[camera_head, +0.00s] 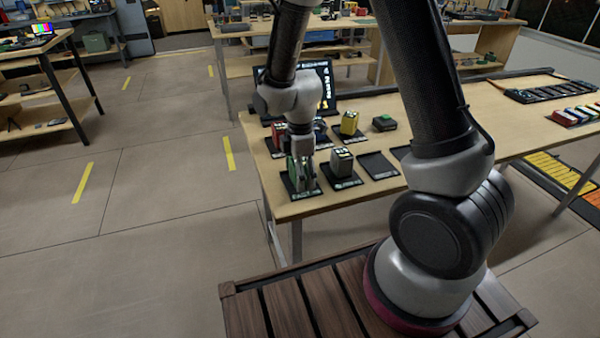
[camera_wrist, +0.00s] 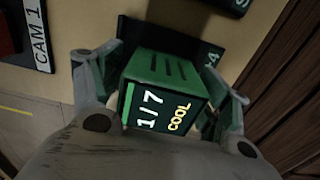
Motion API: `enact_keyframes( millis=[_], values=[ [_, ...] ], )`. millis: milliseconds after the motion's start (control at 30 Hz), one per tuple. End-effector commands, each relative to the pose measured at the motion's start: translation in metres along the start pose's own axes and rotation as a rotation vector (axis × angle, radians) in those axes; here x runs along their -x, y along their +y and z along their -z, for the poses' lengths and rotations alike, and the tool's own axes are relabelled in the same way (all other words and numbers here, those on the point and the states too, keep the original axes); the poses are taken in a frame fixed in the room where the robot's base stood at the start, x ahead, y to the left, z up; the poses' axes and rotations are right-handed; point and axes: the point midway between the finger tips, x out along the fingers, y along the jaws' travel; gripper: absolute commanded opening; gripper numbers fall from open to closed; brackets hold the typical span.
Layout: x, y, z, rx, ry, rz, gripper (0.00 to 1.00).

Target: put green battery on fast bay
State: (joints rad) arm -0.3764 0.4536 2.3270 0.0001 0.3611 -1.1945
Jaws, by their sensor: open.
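The green battery (camera_wrist: 165,80) stands between the open fingers of my gripper (camera_wrist: 168,92) in the wrist view. Its dark face reads "1/7 COOL". In the head view my gripper (camera_head: 301,178) points down around the green battery (camera_head: 292,171), which is partly hidden by the fingers. The battery is on a black tray (camera_head: 313,190) at the table's front left corner. Whether the fingers touch it I cannot tell. No bay label that I can read says "fast".
A grey battery (camera_head: 341,163) stands on the tray to the right, then an empty black tray (camera_head: 378,165). Behind are a yellow battery (camera_head: 349,122), a red one (camera_head: 278,131) and a dark box (camera_head: 384,122). A black rack (camera_head: 550,91) lies far right.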

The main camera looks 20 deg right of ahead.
Motion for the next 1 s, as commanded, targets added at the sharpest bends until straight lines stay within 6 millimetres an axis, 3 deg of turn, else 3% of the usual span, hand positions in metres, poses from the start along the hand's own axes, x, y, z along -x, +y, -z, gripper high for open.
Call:
enact_keyframes(
  millis=[167, 600, 1000],
  values=[
    [0.012, 0.001, 0.0, 0.0, 0.001, -0.003, 0.77],
    [0.103, 0.001, 0.0, 0.0, 0.002, -0.004, 0.77],
    [0.134, -0.003, -0.007, -0.05, 0.006, -0.015, 0.77]
  ],
)
